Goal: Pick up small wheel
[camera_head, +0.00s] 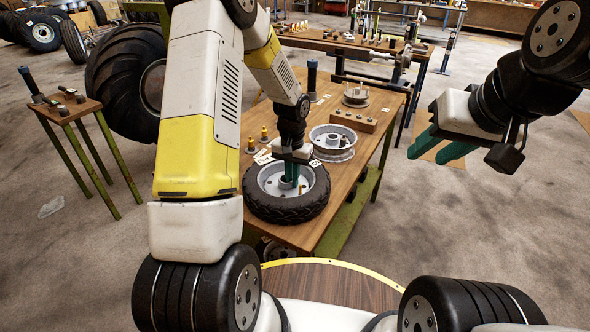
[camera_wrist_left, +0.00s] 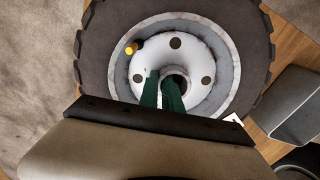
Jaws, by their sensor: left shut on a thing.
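The small wheel (camera_head: 259,200), a black treaded tyre on a pale metal rim, lies flat at the near end of the wooden table (camera_head: 338,178). My left gripper (camera_head: 289,179) points down at the hub in its middle, its green fingers shut on the wheel. In the left wrist view the wheel (camera_wrist_left: 250,35) fills the upper part. The left gripper's green fingers (camera_wrist_left: 162,92) meet the rim's central hub there, one beside and one over its hole. The exact contact is partly hidden. My right gripper (camera_head: 443,146) hangs in the air at the right, its green fingers apart and empty.
A bare metal rim (camera_head: 333,143) lies behind the wheel, near a wooden block with holes (camera_head: 353,119). Small yellow-topped parts (camera_head: 264,134) stand at the table's left edge. A small stool with tools (camera_head: 66,108) and a huge tyre (camera_head: 113,84) stand left. The floor at right is clear.

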